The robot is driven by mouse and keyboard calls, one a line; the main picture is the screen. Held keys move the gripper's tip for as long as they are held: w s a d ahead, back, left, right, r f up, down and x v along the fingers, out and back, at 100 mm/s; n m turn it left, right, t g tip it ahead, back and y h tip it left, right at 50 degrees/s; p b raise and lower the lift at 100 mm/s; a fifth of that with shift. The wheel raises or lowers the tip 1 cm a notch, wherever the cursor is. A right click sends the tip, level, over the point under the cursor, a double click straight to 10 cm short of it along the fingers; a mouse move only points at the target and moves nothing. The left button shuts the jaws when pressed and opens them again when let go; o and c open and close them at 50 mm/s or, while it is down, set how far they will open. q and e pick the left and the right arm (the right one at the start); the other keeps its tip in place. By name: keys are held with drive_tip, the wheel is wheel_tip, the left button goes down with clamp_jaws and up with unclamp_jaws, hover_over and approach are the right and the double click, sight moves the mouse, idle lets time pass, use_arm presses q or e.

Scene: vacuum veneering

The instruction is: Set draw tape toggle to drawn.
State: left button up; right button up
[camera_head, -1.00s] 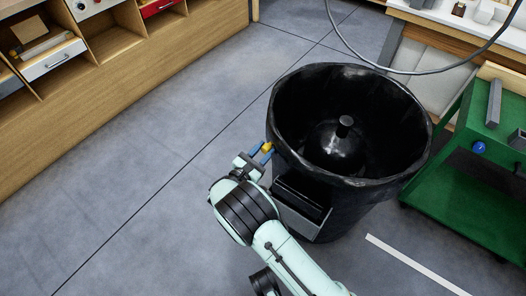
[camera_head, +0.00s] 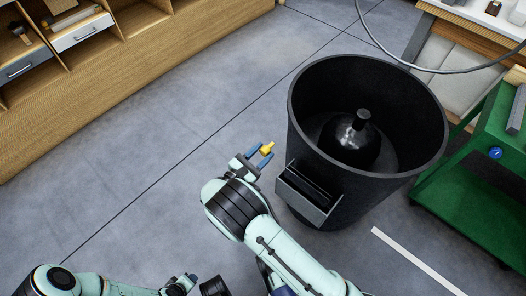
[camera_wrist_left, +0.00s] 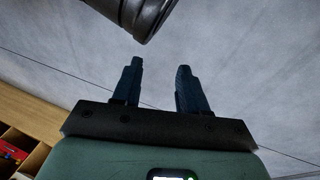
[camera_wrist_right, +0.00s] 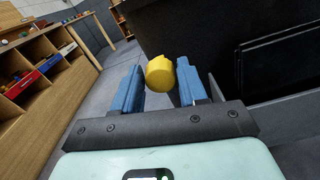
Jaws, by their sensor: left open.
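A small yellow knob (camera_head: 267,148), perhaps the draw tape toggle, sits at the left side of the black bin (camera_head: 305,130). What it is mounted on is hidden. In the right wrist view the yellow knob (camera_wrist_right: 160,73) lies between and just beyond the blue fingertips, with a gap showing on each side. My right gripper (camera_head: 262,153) is open around that spot. The bin's rim looks smooth, and a dark domed piece with a post (camera_head: 357,130) stands inside. My left gripper (camera_head: 184,283) is open and empty at the bottom; its fingers also show in its wrist view (camera_wrist_left: 158,72).
A grey-framed slot box (camera_head: 308,190) is fixed to the bin's front. A green cart (camera_head: 470,185) stands right of the bin. Wooden shelving (camera_head: 140,80) runs along the left. A hose (camera_head: 440,70) hangs at the upper right. The floor between shelving and bin is clear.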

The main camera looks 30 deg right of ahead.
drive_tip(key=shift+a, duration=0.1)
drive_tip(key=shift+s+a, duration=0.1)
drive_tip(key=shift+a, duration=0.2)
use_arm(q)
drive_tip(key=shift+s+d+r+p, duration=0.6)
drive_tip(key=shift+s+r+p, duration=0.15)
drive_tip(key=shift+r, duration=0.1)
use_arm(e)
drive_tip(key=v, duration=1.2)
drive_tip(key=shift+a, duration=0.25)
drive_tip(key=shift+s, duration=0.1)
